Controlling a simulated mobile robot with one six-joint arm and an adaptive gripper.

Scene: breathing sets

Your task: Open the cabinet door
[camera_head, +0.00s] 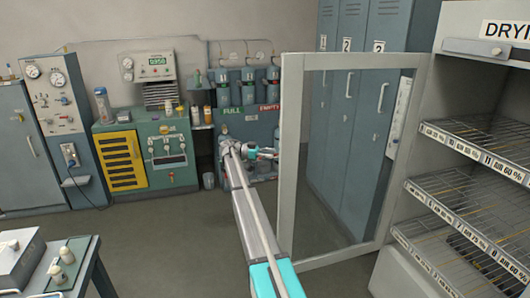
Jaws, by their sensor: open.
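The drying cabinet (465,18) stands at the right, with its wire shelves (480,150) in plain sight. Its glazed door, with a pale frame (291,160), stands swung out from the cabinet, and blue lockers show through the pane. My arm reaches forward from the bottom middle, to the left of the door. My gripper (266,154) is small and far off at the arm's end, just left of the door's free edge. It is open, and I see nothing held in it. I cannot tell whether it touches the frame.
Blue lockers (350,20) stand behind the door. Gas cylinders (247,88), a green unit with a yellow vented panel (122,160) and a gauge panel (55,95) line the back wall. A table (75,262) is at lower left. The floor (165,235) between is clear.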

